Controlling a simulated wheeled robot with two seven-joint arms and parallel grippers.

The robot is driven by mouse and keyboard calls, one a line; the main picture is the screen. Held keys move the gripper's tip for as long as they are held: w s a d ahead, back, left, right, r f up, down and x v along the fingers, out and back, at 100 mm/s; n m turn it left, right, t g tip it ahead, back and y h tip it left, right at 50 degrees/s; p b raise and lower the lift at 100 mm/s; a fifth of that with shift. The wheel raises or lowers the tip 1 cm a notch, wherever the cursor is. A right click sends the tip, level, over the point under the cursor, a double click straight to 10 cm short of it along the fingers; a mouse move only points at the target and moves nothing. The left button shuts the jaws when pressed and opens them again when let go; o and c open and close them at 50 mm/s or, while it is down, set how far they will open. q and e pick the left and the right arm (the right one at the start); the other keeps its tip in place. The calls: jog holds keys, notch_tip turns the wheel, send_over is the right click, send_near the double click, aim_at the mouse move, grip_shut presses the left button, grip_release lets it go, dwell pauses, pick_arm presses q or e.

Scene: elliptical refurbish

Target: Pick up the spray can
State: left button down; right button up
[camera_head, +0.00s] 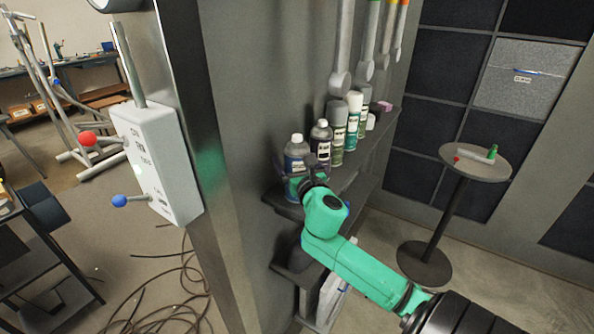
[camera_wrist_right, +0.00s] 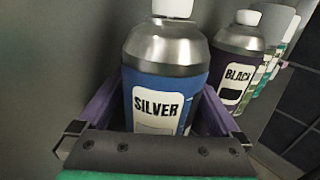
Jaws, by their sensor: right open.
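A blue can labelled SILVER (camera_head: 296,152), with a metallic top and white cap, stands upright at the near end of a wall shelf (camera_head: 345,177). In the right wrist view the SILVER can (camera_wrist_right: 168,85) fills the middle, between the purple fingers of my right gripper (camera_wrist_right: 160,108). The fingers lie to either side of it and are open; contact cannot be told. In the head view my right gripper (camera_head: 308,178) is at the can's lower part, partly hidden by its own wrist. My left gripper is not in view.
A dark can labelled BLACK (camera_wrist_right: 238,68) stands close behind on the right. Several more cans, including a green-grey one (camera_head: 338,132), line the shelf. A grey wall (camera_head: 240,110) runs beside them. A small round table (camera_head: 478,165) stands at right.

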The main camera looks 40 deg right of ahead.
jog(key=shift+r, duration=0.1)
jog(key=c, duration=1.4)
